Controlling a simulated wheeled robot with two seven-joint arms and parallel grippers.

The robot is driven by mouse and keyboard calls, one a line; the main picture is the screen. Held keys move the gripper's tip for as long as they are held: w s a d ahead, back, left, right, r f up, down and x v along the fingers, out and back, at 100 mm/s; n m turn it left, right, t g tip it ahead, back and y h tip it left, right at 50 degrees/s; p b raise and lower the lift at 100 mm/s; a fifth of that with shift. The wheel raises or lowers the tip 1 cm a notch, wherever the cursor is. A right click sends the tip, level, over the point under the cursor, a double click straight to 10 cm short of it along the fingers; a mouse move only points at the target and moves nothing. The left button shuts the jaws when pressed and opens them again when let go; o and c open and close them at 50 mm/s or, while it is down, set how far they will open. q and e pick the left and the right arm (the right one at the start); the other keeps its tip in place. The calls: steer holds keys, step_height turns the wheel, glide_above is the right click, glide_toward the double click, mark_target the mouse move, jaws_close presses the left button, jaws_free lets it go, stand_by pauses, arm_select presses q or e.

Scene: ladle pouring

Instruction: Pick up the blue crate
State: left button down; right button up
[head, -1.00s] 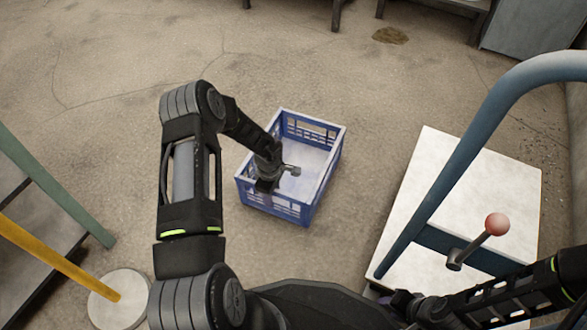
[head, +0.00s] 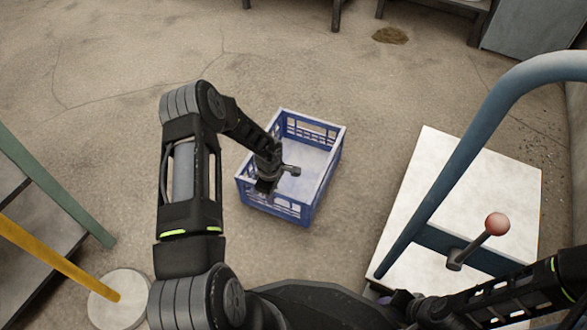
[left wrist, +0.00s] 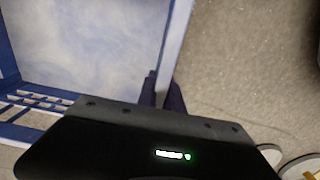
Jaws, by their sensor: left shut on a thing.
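The blue crate (head: 322,183) stands upright on the concrete floor in the middle of the head view, open at the top and pale inside. I see nothing in it. My left gripper (head: 268,186) is at the crate's left wall, reaching down from the left. In the left wrist view the crate (left wrist: 172,42) fills the upper left, and my left gripper's dark fingers (left wrist: 161,92) are shut on its wall rim. Their tips are partly hidden by the gripper body. My right arm shows at the lower right of the head view, but its gripper is not in view.
A cart with a white deck (head: 480,180) and a blue tubular handle (head: 470,125) stands to the right. A lever with a red knob (head: 497,224) is near it. A frame with green and yellow bars (head: 60,262) is at the left.

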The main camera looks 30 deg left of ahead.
stand_by(0.6)
arm_select(q)
steer(key=shift+w+r, duration=0.1)
steer(key=shift+w, duration=0.05)
steer(key=shift+r, duration=0.1)
step_height(320, 180, up, 10)
steer(key=p, duration=0.5)
stand_by(0.5)
